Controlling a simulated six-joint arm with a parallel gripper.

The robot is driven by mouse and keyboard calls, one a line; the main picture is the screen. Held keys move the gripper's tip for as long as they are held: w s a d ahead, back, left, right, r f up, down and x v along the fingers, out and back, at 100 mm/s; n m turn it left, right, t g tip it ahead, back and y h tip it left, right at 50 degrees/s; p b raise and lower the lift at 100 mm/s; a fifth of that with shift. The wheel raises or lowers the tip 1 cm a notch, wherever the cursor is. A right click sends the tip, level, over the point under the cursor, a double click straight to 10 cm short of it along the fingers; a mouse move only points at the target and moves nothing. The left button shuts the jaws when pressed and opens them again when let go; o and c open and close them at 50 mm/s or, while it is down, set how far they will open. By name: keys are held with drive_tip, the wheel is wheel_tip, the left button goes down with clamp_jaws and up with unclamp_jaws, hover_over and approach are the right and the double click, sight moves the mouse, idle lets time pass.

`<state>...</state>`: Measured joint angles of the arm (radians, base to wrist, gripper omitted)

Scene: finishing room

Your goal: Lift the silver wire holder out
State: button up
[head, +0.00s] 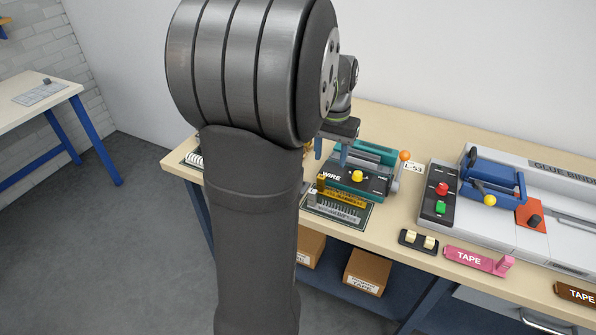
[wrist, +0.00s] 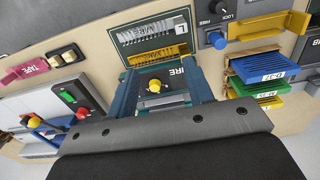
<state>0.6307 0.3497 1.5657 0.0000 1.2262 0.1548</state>
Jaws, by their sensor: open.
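The silver wire holder (head: 335,212) is a comb-like strip lying in a dark tray (head: 313,222) at the front of the bench; it also shows in the wrist view (wrist: 153,34). A gold wire holder (head: 342,196) lies beside it, between it and the teal wire machine (head: 383,152). My gripper (head: 331,157) is open and empty, pointing down over the wire machine. In the wrist view, its two blue fingers (wrist: 159,72) stand apart on either side of the machine's yellow knob. The silver holder is beyond the fingertips. My arm hides the tray's left surroundings in the head view.
An orange-knobbed lever (head: 404,157) rises at the wire machine's right side. A grey binder with a blue clamp (head: 490,180) stands further right. A pink tape holder (head: 477,260) lies near the front edge. Blue, green and yellow racks (wrist: 262,68) show in the wrist view.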

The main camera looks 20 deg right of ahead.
drive_tip(key=w+a, duration=0.3)
drive_tip(key=a, duration=0.1)
drive_tip(key=f, duration=1)
drive_tip(key=shift+d+f, duration=0.25)
drive_tip(key=shift+f, duration=0.15)
drive_tip(key=shift+d+f, duration=0.15)
drive_tip(key=shift+f, duration=1.4)
drive_tip(key=shift+d+f, duration=0.15)
drive_tip(key=shift+f, duration=1.4)
clamp_jaws()
